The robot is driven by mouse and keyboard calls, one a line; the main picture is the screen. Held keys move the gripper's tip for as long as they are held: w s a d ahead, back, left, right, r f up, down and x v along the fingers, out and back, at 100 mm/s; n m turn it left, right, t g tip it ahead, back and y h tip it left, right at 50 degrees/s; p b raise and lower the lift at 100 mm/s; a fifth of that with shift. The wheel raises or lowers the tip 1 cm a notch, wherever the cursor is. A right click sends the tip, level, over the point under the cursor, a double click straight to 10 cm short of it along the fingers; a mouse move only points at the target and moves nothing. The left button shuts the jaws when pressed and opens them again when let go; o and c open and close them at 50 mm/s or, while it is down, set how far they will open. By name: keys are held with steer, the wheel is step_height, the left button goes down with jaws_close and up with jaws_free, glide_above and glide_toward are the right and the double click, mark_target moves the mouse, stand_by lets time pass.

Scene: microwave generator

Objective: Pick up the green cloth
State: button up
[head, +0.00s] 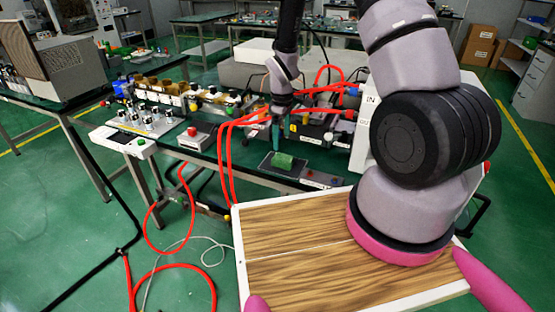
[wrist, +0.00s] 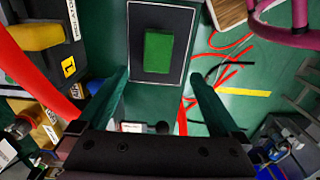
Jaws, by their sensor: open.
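The green cloth (head: 283,160) is a small folded block lying on a dark pad (head: 268,165) near the front edge of the bench. In the wrist view the cloth (wrist: 158,50) lies on the black, light-edged pad (wrist: 141,22), ahead of the fingertips and roughly centred between them. My gripper (head: 277,136) points down above and just behind the cloth in the head view. In the wrist view its two dark green fingers (wrist: 159,80) are spread wide with nothing between them. The cloth is clear of both fingers.
Red hoses (head: 232,150) loop beside my gripper and hang to the floor at left. A white machine (head: 361,125) stands right of the cloth. A yellow-handled item (wrist: 36,36) and a red hose are left of the fingers. A wooden-topped tray (head: 300,235) is in front.

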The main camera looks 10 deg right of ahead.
mark_target(283, 158)
step_height(283, 158, down, 2)
steer(key=shift+f, duration=0.25)
steer(key=f, duration=0.5)
steer(key=shift+d+f, duration=0.3)
steer(key=shift+f, duration=0.05)
steer(key=c, duration=1.4)
